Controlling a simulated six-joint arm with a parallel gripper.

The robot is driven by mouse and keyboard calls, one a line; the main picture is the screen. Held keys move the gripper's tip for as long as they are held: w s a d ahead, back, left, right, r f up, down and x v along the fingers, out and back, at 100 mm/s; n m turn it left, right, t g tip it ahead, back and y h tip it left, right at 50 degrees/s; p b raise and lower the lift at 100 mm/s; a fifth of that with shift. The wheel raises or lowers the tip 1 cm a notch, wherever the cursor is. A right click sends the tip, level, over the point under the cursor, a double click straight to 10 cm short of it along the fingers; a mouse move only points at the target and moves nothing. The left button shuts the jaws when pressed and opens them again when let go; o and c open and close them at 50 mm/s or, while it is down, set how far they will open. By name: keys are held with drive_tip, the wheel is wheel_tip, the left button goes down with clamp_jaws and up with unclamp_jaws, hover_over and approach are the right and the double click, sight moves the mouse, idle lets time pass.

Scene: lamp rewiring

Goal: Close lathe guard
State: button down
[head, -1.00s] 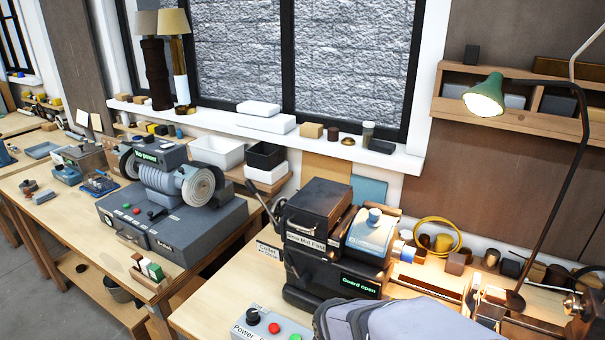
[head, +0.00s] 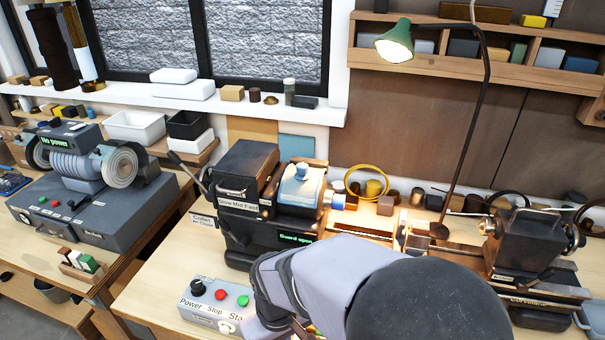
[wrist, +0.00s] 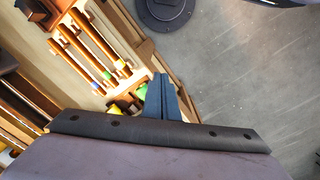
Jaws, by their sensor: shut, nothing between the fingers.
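The lathe headstock (head: 243,175) stands on the bench in the middle of the head view. Its small green display (head: 295,238) reads "Guard open". A light blue cover, which looks like the guard (head: 302,188), sits tilted up at the right of the headstock. My gripper (wrist: 162,78) shows in the wrist view as two dark blue fingers, shut together and empty, above the floor beside a wooden unit. In the head view my arm lies in front of the lathe, and the fingers cannot be made out there. The lathe is not seen in the wrist view.
A control box (head: 215,305) with red and green buttons stands left of my arm. A green lamp (head: 396,45) leans over the bench, and the tailstock (head: 528,245) is at the right. The wrist view shows tools with coloured handles (wrist: 108,75) and open grey floor (wrist: 245,75).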

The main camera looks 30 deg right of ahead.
drive_tip(key=n+t+h+b, duration=0.3)
drive_tip(key=t+h+b, duration=0.35)
drive_tip(key=h, duration=1.05)
approach(283, 189)
wheel_tip(283, 189, up, 5)
drive_tip(key=w+g+b, duration=0.1)
drive_tip(key=g, duration=0.1)
drive_tip(key=shift+p+x, duration=2.4)
drive_tip(key=shift+x, duration=2.4)
drive_tip(key=shift+w+f, duration=0.1)
